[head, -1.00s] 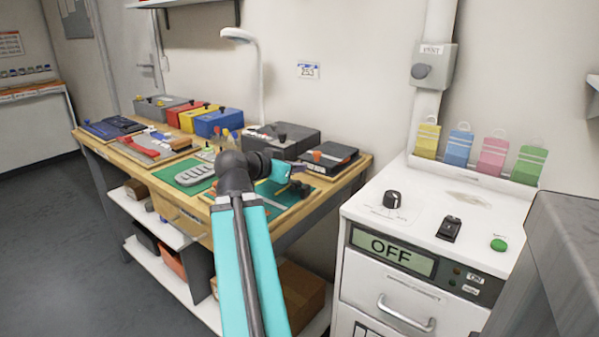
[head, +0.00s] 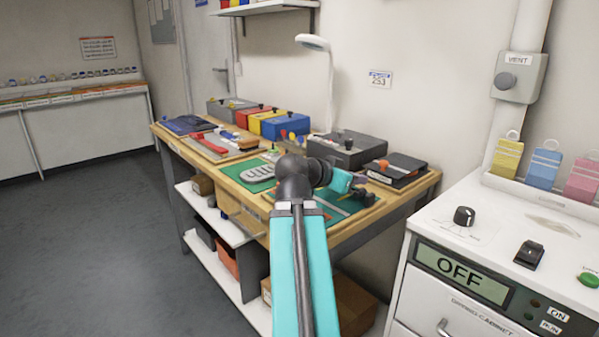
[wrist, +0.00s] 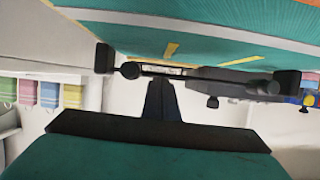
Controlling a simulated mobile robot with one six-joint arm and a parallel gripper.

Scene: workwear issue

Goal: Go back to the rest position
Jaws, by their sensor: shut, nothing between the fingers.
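My teal arm reaches up from the bottom of the head view and bends at a dark joint. My gripper (head: 364,195) is small and dark there, in front of the right part of the workbench (head: 345,236). I cannot tell its exact height above the bench. In the wrist view my gripper (wrist: 195,72) shows as dark parts against a green surface with orange and yellow marks. It is shut and holds nothing. My arm hides part of the bench top.
The floor (head: 110,215) at left is clear.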

